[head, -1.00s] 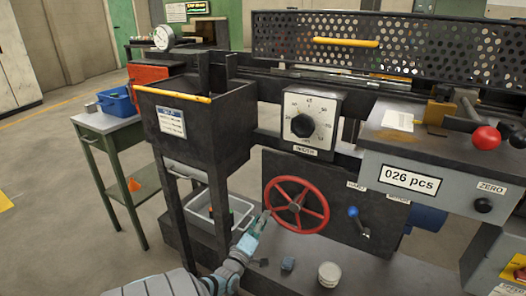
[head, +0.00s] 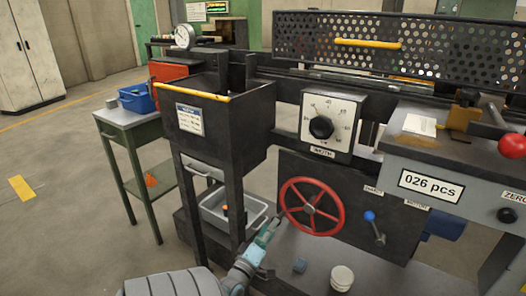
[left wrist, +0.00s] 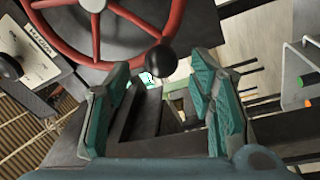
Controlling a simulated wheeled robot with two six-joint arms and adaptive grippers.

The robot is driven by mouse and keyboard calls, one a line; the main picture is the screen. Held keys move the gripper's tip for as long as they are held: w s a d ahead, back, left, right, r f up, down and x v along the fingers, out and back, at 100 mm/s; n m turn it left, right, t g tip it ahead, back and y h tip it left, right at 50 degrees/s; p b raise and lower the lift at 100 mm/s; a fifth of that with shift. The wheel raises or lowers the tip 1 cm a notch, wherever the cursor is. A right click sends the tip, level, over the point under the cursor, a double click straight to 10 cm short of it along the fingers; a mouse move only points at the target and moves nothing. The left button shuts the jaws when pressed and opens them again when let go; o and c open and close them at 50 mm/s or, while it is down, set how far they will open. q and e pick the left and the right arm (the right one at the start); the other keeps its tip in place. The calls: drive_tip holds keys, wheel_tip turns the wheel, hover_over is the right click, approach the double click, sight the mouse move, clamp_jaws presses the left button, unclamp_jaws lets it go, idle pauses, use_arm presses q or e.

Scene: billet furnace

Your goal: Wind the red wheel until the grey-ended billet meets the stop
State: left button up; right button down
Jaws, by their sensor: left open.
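The red wheel (head: 341,212) stands upright on the dark front panel of the machine. My left gripper (head: 272,229) is at the wheel's lower left rim. In the left wrist view, the red wheel (left wrist: 100,62) fills the upper left. My left gripper (left wrist: 160,82) is open there, its green fingers apart. A black ball knob (left wrist: 160,60) shows between and just beyond the fingertips, near the rim; I cannot tell if a finger touches it. I cannot make out the grey-ended billet or the stop. My right gripper is out of view.
A dial (head: 321,127) sits above the wheel, and a blue-knobbed lever (head: 371,217) is to its right. A dark bin (head: 235,128) on legs stands left, above a grey crate (head: 215,215). A blue block (head: 300,266) and white pot (head: 342,278) sit below.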

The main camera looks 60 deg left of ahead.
use_arm(q)
drive_tip(key=v, duration=0.8)
